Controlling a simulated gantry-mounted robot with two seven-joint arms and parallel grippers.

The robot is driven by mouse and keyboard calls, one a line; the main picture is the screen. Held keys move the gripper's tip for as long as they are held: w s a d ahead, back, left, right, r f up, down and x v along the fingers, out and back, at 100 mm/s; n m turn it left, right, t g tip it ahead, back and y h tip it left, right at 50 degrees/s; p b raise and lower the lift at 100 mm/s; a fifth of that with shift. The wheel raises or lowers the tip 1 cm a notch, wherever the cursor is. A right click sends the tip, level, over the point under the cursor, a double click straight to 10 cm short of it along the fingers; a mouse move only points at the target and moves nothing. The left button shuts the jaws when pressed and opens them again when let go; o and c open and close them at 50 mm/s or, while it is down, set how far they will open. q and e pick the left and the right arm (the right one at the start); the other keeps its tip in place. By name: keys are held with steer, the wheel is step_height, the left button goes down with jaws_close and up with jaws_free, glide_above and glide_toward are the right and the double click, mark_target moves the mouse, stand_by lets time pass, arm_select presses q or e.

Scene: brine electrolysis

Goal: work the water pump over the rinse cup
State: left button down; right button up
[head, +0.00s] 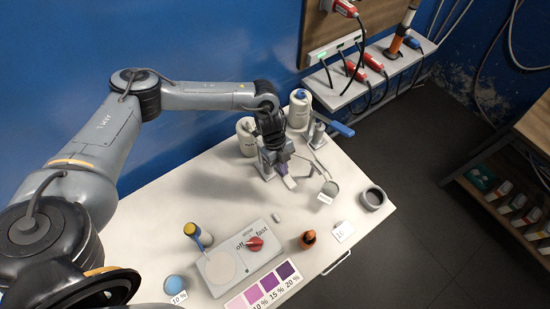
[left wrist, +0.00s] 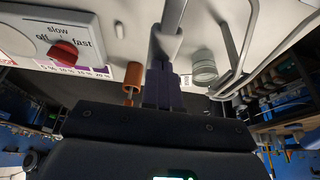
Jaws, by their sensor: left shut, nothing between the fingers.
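My left gripper (head: 287,175) points down over the back middle of the white table, in front of two white canisters, the left one (head: 247,138) and the right one (head: 299,110). Its dark purple fingers (left wrist: 163,85) are shut and empty, close to a grey metal spout or rod (left wrist: 171,35). A pump stand with a blue lever (head: 341,129) is right of the gripper; the lever sticks out to the right. A small grey cup (head: 330,188) with a white label stands right of the gripper; I cannot tell whether it is the rinse cup. The right gripper is out of view.
A grey ring-shaped holder (head: 373,198) is near the right table edge. A stirrer plate with a red knob (head: 254,244), a yellow-and-blue tool (head: 197,236), an orange-brown bottle (head: 307,239), a blue-filled cup (head: 175,285) and a purple colour chart (head: 265,289) occupy the front.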

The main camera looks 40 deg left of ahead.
arm_select(q)
steer(key=shift+a+r+p, duration=0.2)
steer(key=shift+r+p, duration=1.1)
steer(key=shift+p, duration=0.05)
steer(key=shift+a+r+p, duration=0.15)
steer(key=shift+r+p, duration=1.15)
steer(key=shift+p, duration=0.05)
steer(key=b+x, duration=0.1)
steer(key=x, duration=0.1)
steer(key=a+b+x, duration=0.1)
steer(key=b+x, duration=0.1)
steer(key=x, duration=0.1)
steer(key=shift+f, duration=0.4)
steer(key=p+v, duration=0.2)
steer(key=d+p+v, duration=0.1)
steer(key=p+v, duration=0.1)
steer(key=v, duration=0.1)
steer(key=shift+s+r+p, duration=0.1)
steer(key=shift+r+p, duration=0.2)
steer(key=shift+r, duration=0.15)
stand_by(0.5)
stand_by(0.9)
